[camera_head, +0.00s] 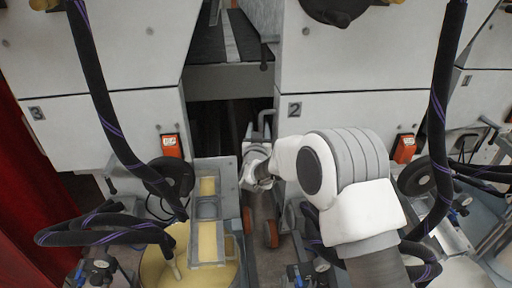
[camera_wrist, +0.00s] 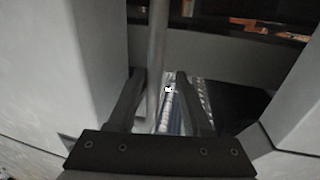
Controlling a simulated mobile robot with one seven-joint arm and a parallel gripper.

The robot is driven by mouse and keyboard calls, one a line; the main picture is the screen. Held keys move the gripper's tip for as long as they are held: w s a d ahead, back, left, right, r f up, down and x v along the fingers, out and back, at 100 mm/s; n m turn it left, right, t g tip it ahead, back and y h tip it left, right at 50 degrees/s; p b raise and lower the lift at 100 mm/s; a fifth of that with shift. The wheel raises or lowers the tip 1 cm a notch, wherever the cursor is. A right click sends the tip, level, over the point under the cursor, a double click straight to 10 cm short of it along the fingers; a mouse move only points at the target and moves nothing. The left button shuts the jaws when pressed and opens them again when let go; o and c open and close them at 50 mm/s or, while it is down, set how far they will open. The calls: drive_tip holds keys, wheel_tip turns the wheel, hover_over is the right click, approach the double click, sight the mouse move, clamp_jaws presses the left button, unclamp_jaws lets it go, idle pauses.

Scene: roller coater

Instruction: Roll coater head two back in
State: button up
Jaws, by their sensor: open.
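In the head view, a white panel carries the number 2 plate (camera_head: 294,109), right of a dark opening (camera_head: 215,125). A bent grey bar (camera_head: 265,116) stands at this panel's left edge. My arm (camera_head: 345,180) reaches left across the front of the panel, and its end is by the lower part of the bar. In the wrist view, my gripper (camera_wrist: 161,76) is open. Its two dark fingers stand apart, with a vertical grey bar (camera_wrist: 157,45) between or just ahead of them. I cannot tell whether either finger touches the bar.
A number 3 panel (camera_head: 90,130) stands left of the opening. Dark hoses (camera_head: 100,90) hang on both sides. A trough (camera_head: 208,208) and a yellowish tub (camera_head: 155,268) stand low in front. Orange-rimmed wheels (camera_head: 271,234) are below my gripper. A red curtain (camera_head: 30,190) is at far left.

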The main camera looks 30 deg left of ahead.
drive_tip(key=p+v, duration=0.2)
drive_tip(key=v, duration=0.9)
drive_tip(key=shift+s, duration=0.25)
